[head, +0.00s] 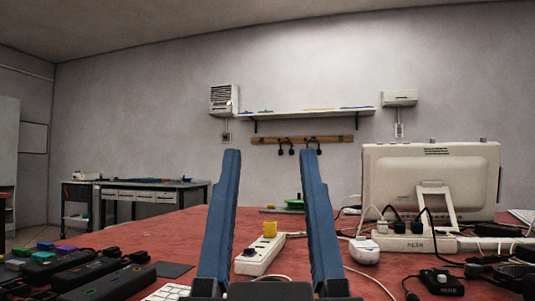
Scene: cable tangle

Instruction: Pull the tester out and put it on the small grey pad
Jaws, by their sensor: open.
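A yellow block (269,229), which looks like the tester, sits upright on the far end of a white power strip (258,257) on the red table. Whether its pins are in a socket is hidden. My gripper (271,153) is open and empty, with two long blue fingers rising on either side of the strip in the picture. The yellow block shows between the fingers, apart from both. A small dark grey pad (171,269) lies flat and bare on the table, left of the left finger.
Several black devices (85,275) crowd the left of the red table (190,227). A white monitor (430,180), a second strip with plugs (404,242), a white case (364,250) and loose cables fill the right. A green object (294,204) lies behind the yellow block.

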